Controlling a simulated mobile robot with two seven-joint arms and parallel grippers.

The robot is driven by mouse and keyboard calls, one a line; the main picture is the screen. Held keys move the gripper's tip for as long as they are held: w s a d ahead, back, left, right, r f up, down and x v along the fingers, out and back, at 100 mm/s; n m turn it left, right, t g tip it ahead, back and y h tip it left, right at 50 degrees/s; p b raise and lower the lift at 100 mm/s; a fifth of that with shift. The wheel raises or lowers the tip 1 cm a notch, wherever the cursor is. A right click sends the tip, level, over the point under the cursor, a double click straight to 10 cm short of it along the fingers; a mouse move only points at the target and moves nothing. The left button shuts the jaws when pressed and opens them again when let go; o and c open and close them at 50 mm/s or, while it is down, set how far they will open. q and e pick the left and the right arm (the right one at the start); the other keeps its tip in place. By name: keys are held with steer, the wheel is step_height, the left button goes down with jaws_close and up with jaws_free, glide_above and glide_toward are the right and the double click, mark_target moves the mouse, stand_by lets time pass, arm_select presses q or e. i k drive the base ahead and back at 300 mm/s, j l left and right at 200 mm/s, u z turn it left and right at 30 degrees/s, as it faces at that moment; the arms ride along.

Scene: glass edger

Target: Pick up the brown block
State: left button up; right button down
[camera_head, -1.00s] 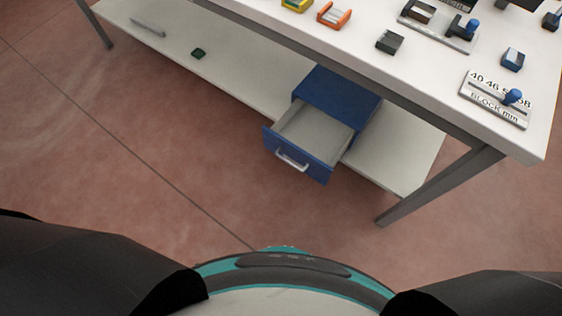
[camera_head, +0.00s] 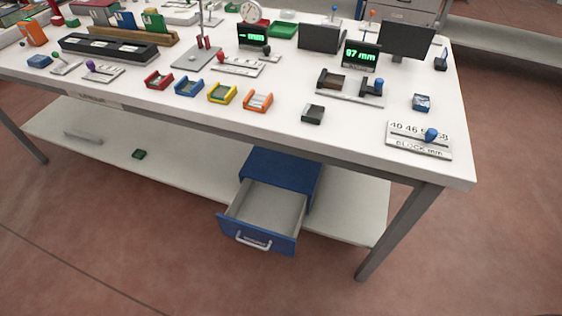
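A small dark brown block (camera_head: 332,80) sits on a flat metal fixture (camera_head: 345,97) at the right part of the table. It stands in front of the small display reading 97 mm, and a blue-knobbed slider (camera_head: 374,86) is on the same fixture to its right. A dark grey-green block (camera_head: 313,114) lies on the table nearer the front edge. Neither of my grippers is in view.
The white table (camera_head: 285,128) carries red, blue, yellow and orange trays (camera_head: 258,102), a blue-grey block (camera_head: 422,103) and a BLOCK mm scale plate (camera_head: 420,146). Below, a blue drawer unit (camera_head: 283,172) stands with its drawer pulled open. Two monitors (camera_head: 405,42) stand behind.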

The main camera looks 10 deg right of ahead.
mark_target(333, 81)
steer(key=l+z, duration=0.3)
steer(key=i+l+z, duration=0.1)
steer(key=l+z, duration=0.15)
steer(key=l, duration=0.25)
steer(key=i+l+z, duration=0.15)
steer(key=l+z, duration=0.15)
steer(key=l, duration=0.15)
